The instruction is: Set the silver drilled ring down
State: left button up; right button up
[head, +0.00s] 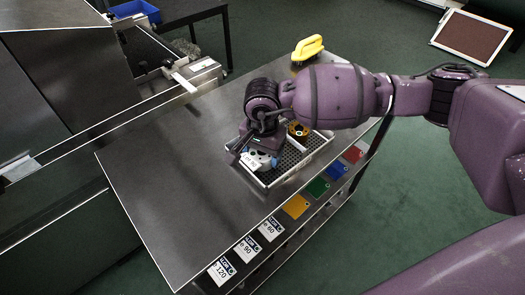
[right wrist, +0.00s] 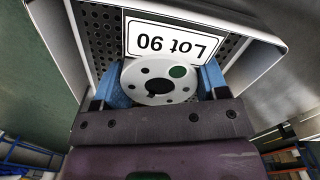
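The silver drilled ring (right wrist: 160,69) shows in the right wrist view as a pale disc with a centre hole and several smaller holes. It sits between the blue fingertips of my right gripper (right wrist: 160,84), which appear closed on its two sides. In the head view the right gripper (head: 261,160) points down over the perforated tray (head: 284,179) on the table, and its wrist hides part of it. A white "Lot 90" card (right wrist: 172,40) lies in the tray just beyond the ring. I cannot tell whether the ring touches the tray floor. My left gripper is out of view.
A yellow-handled brush (head: 308,48) stands at the table's far edge. Coloured tags and numbered cards (head: 246,248) line the near edge. The dark tabletop (head: 175,185) left of the tray is clear.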

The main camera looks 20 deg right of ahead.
jog(key=o, duration=0.4)
jog(key=shift+o, duration=0.2)
jog(key=shift+r, duration=0.55)
notch_tip(320, 180, up, 11)
jog(key=p, duration=0.2)
jog(key=shift+r, duration=0.1)
